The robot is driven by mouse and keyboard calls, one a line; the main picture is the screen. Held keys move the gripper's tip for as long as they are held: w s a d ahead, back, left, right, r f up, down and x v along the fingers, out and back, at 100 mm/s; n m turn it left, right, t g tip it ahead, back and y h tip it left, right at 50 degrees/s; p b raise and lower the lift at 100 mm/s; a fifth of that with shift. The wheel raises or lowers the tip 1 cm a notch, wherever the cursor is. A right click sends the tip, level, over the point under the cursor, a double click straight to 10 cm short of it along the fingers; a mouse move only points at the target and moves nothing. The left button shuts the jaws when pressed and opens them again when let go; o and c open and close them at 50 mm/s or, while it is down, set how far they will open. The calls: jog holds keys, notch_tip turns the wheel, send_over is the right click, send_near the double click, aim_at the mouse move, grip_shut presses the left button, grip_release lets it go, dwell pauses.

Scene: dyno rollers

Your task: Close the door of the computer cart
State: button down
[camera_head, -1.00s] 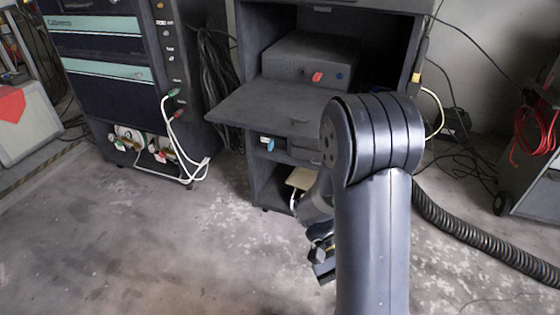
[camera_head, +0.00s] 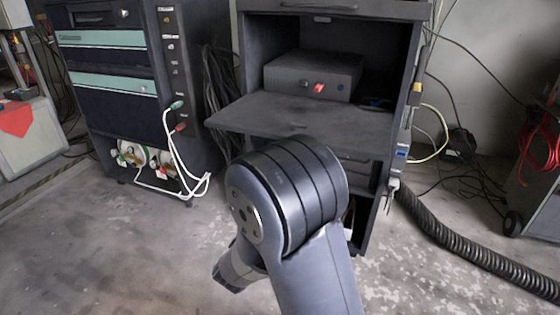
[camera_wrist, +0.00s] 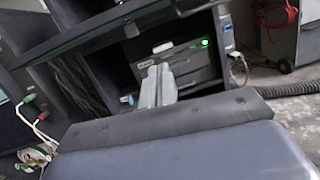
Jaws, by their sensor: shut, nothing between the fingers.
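The dark computer cart (camera_head: 245,45) stands at the back centre. Its flap door (camera_head: 265,112) is folded down and sticks out level toward me, below an open bay. In the wrist view the door seems to be the dark panel (camera_wrist: 110,22) across the top, seen tilted. My gripper (camera_wrist: 157,72) is shut and empty, pointing at the cart's lower part, below that panel. I see no contact with the door. In the head view my arm hides the gripper's fingers and part of the cart's lower front.
A grey box with a red switch (camera_head: 315,75) sits in the open bay. A dark rack (camera_head: 110,95) with cables stands on the left. A black ribbed hose (camera_head: 470,245) lies on the floor at right. Floor in front on the left is clear.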

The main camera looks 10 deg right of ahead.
jog(key=w+d+r+n+t+y+b, duration=0.1)
jog(key=w+d+r+b, duration=0.2)
jog(key=w+r, duration=0.3)
jog(key=w, duration=0.2)
jog(key=shift+w+d+r+n+t, duration=0.15)
jog(key=shift+w+r+n+t, duration=0.15)
jog(key=shift+w+n+t, duration=0.1)
dwell(0.4)
